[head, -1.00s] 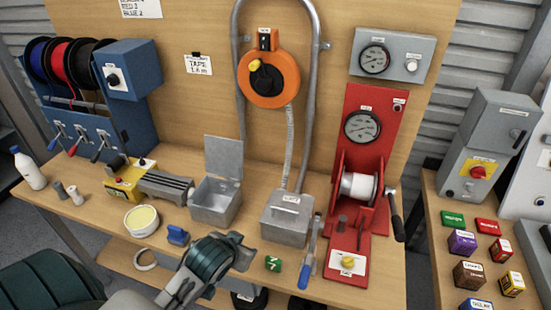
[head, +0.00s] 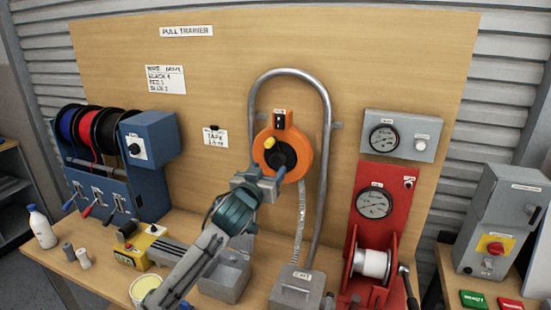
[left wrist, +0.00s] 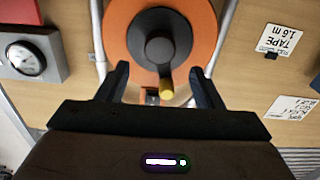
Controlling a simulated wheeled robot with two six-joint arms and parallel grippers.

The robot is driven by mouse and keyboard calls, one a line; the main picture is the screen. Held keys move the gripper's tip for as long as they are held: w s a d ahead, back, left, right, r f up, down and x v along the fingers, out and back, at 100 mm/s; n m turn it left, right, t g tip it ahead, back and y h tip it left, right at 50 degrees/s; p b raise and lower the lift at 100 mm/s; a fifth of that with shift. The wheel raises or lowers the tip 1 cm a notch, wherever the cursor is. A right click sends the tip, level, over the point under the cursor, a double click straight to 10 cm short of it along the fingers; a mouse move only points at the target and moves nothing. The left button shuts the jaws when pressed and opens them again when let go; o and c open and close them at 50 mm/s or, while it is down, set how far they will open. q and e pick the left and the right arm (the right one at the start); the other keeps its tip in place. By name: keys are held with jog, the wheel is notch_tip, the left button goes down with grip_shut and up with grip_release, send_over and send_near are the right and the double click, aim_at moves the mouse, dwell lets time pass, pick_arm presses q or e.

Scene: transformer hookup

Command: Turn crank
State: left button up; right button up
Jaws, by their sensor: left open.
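The orange tape reel (head: 303,150) hangs on the wooden board, inside a bent grey pipe. Its black crank hub (head: 284,156) carries a yellow knob (head: 269,143) at its upper left. My left gripper (head: 268,178) is open and empty, just below and in front of the reel. In the left wrist view the gripper (left wrist: 160,75) has its two fingers apart, with the yellow knob (left wrist: 167,88) showing between them. I cannot tell whether they touch it. A second crank handle (head: 411,295) is on the red winch (head: 377,172). My right gripper is out of view.
The grey pipe (head: 326,150) loops closely around the reel. A metal box (head: 297,290) stands below it. A blue spool rack (head: 147,180) is at left, and a grey gauge panel (head: 403,120) is at right. The board left of the reel is mostly clear.

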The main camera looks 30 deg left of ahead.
aim_at(276, 161)
pick_arm(q)
jog(key=p+x, duration=0.1)
jog(key=x, duration=0.4)
jog(key=shift+r, duration=0.1)
jog(key=shift+p+x, duration=0.5)
jog(key=shift+x, duration=0.35)
grip_shut()
